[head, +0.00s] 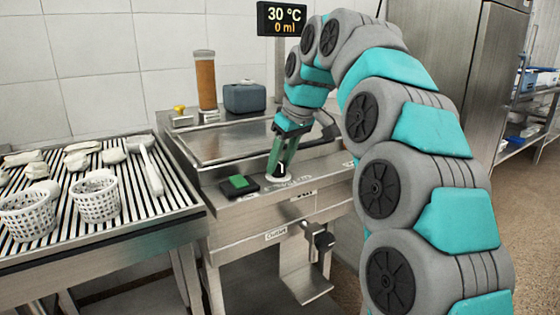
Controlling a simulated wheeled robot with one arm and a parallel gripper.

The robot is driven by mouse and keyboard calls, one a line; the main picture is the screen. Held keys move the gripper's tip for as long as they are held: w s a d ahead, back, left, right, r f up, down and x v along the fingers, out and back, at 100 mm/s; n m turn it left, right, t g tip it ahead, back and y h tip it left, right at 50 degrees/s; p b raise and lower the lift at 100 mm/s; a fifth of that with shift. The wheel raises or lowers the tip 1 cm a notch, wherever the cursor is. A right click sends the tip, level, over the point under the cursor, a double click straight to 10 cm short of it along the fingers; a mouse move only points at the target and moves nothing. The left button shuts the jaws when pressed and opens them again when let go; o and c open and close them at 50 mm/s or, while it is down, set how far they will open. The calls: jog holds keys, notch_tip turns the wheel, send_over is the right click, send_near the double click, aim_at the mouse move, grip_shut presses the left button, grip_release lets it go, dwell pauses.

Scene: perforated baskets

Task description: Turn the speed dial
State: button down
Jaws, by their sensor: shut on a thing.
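My gripper (281,172) has green fingers and points down at the front panel of the steel machine (240,192). Its fingertips are shut on the speed dial (286,181), of which a pale round base shows at the fingertips. The rest of the dial is hidden by the fingers. I cannot read the dial's setting from here. My arm comes in from the right and arches over the machine's right side.
A green switch (238,182) on a black base sits left of the dial. A slatted table (100,236) with two white perforated baskets (96,198) stands left. A display (282,19) reads 30 °C and 0 ml. A lever (322,240) sticks out below the panel.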

jog(key=shift+n, duration=0.4)
jog(key=shift+c, duration=2.4)
grip_release()
jog(key=shift+r, duration=0.1)
